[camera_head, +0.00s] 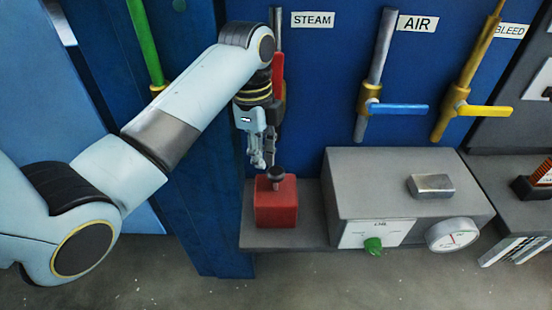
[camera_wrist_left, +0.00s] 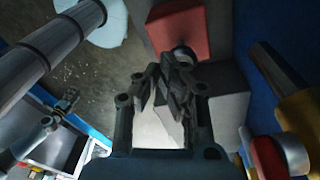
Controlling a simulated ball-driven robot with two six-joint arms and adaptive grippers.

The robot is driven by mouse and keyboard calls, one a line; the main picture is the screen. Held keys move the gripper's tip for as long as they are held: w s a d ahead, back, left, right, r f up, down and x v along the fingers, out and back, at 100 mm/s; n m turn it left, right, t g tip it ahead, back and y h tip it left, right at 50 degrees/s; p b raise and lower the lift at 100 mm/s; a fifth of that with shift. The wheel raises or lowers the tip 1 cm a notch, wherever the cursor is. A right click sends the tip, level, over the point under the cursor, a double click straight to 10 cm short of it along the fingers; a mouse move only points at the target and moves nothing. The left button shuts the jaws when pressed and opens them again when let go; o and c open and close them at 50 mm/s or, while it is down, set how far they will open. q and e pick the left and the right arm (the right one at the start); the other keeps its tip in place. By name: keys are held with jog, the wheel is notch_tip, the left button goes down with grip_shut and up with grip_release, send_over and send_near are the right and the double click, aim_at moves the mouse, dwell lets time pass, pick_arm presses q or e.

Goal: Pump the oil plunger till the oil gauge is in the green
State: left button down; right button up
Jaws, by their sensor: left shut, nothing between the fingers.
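The oil plunger (camera_head: 276,178) is a dark knob on a short stem on top of a red block (camera_head: 276,205). The knob also shows in the left wrist view (camera_wrist_left: 182,54). My left gripper (camera_head: 262,165) is shut and empty. It points down just above and slightly left of the knob, and I cannot tell whether it touches it. In the left wrist view its fingertips (camera_wrist_left: 168,72) are close to the knob. A round white gauge (camera_head: 453,235) is on the grey box's front; its needle and colour zones are too small to read. A pale jointed shape in the left wrist view (camera_wrist_left: 45,130) may be my right gripper.
The grey box (camera_head: 350,185) stands right of the red block, with a metal block (camera_head: 431,186) on top and a green knob (camera_head: 373,245) on a white front panel. Valve pipes with a blue handle (camera_head: 398,109) and a yellow handle (camera_head: 486,111) run up the blue wall behind.

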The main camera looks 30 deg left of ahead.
aim_at(273, 170)
pick_arm(q)
jog(key=shift+t, duration=0.3)
jog(key=w+r, duration=0.1)
jog(key=r, duration=0.1)
jog(key=w+r, duration=0.1)
jog(key=w, duration=0.1)
jog(key=shift+r+p, duration=0.3)
jog(key=shift+r, duration=0.05)
jog(key=shift+d+f, duration=0.15)
jog(key=shift+f, duration=1.6)
jog(key=shift+d+f, duration=0.15)
jog(key=shift+f, duration=1.6)
